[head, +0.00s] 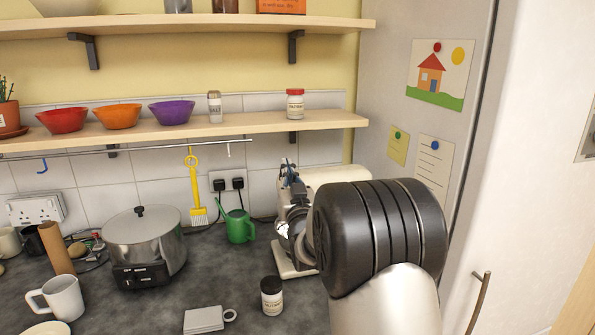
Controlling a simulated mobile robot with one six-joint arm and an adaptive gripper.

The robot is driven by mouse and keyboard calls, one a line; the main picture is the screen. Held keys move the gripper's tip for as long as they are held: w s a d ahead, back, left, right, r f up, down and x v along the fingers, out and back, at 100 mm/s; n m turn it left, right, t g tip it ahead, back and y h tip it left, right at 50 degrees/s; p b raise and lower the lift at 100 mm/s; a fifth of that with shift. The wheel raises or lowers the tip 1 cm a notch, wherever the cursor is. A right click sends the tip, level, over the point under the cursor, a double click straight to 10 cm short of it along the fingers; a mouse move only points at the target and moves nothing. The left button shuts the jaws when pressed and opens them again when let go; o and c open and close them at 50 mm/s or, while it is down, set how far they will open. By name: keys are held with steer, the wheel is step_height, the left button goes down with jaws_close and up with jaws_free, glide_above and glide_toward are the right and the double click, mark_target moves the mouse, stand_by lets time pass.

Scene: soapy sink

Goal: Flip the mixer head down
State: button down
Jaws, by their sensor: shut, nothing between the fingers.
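The cream stand mixer (328,176) stands on the counter against the back wall, right of centre. Its upper cream part shows behind my arm, and part of its pale base (288,262) shows below. My dark arm joint covers most of its middle and right side, so I cannot tell the head's exact tilt. My gripper (289,176) is small and partly hidden, at the mixer's left front. Its fingers point away from me, close to the mixer, and look shut and empty. Whether they touch the mixer is unclear.
A green watering can (239,227) stands left of the mixer. A steel pot (143,242) stands further left. A shelf (240,128) hangs above; the fridge side (385,125) is right.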

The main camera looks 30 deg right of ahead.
steer(key=shift+w+a+f+n+y+b, duration=0.2)
steer(key=shift+f+n, duration=0.3)
steer(key=shift+f, duration=0.4)
steer(key=shift+s+a+f+n+y+b, duration=0.1)
steer(key=shift+a+f+n+y, duration=0.3)
steer(key=shift+f, duration=0.6)
step_height(320, 180, up, 6)
steer(key=p, duration=0.1)
steer(key=v, duration=1)
steer(key=shift+f+h+p, duration=0.3)
steer(key=shift+f+p, duration=0.1)
steer(key=shift+p, duration=0.05)
